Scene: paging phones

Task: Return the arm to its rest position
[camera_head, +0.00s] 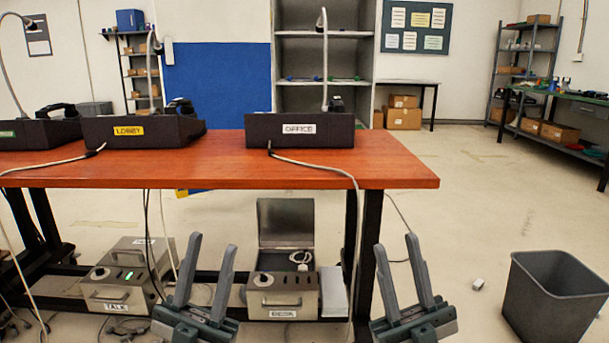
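My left gripper (207,272) is open and empty, low in the head view in front of the table's lower shelf. My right gripper (403,272) is open and empty, in front of the table's right leg. Both have their fingers pointing up and spread apart. Both appear below the level of the wooden tabletop (215,174) in the picture. The arm links behind the grippers are out of view.
Black phone boxes labelled LOBBY (130,131) and OFFICE (299,129) stand on the table, with another at far left. Grey boxes labelled TALK (116,306) and DESK (283,303) sit below, among cables. A grey bin (552,300) stands at right; floor behind it is clear.

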